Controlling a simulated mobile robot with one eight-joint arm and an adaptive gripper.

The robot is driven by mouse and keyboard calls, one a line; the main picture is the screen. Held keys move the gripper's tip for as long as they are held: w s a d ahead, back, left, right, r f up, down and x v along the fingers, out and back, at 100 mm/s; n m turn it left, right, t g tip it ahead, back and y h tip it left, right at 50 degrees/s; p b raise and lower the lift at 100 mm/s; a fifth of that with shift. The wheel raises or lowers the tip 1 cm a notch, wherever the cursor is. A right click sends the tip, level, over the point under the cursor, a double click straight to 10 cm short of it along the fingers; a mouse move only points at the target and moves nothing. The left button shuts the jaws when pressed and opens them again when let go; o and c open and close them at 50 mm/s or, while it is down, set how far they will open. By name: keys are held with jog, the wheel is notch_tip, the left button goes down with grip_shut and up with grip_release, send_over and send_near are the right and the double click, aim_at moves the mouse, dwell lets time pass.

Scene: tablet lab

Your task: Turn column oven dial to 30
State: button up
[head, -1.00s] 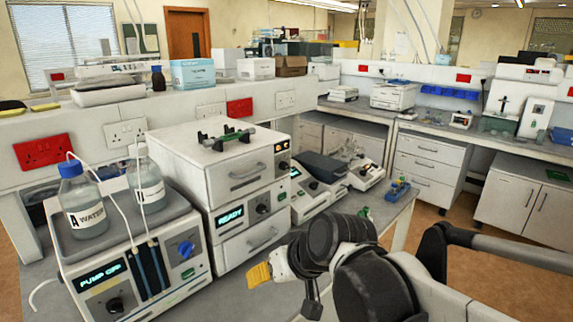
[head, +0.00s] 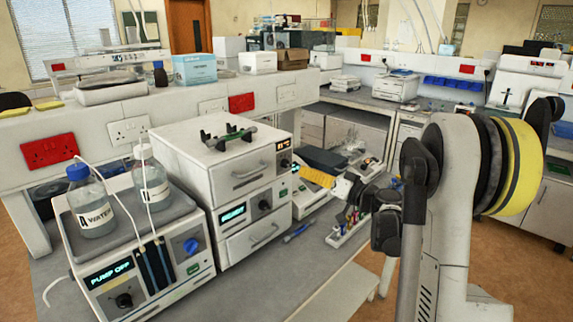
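The column oven appears to be the top unit (head: 225,160) of the white instrument stack. It has a front handle and a small orange display (head: 284,145), too small to read. A small dark dial (head: 284,163) sits below that display, and its pointer setting cannot be read. My gripper (head: 304,170), with yellow fingers, is just right of this dial in the picture and points left toward it. A gap shows between them, and the depth is unclear. The fingers are seen edge-on, so their opening is hidden. Nothing is visibly held.
The middle unit (head: 240,212) has a lit green display and its own knob. At left stands a pump unit (head: 150,262) reading PUMP OFF, with water bottles (head: 92,205) on top. A rack of small items (head: 348,225) sits below my gripper. The front bench (head: 300,282) is clear.

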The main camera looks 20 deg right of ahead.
aim_at(290, 165)
jog(key=b+x, duration=0.1)
jog(key=x, duration=0.8)
jog(key=shift+f, duration=0.1)
grip_shut()
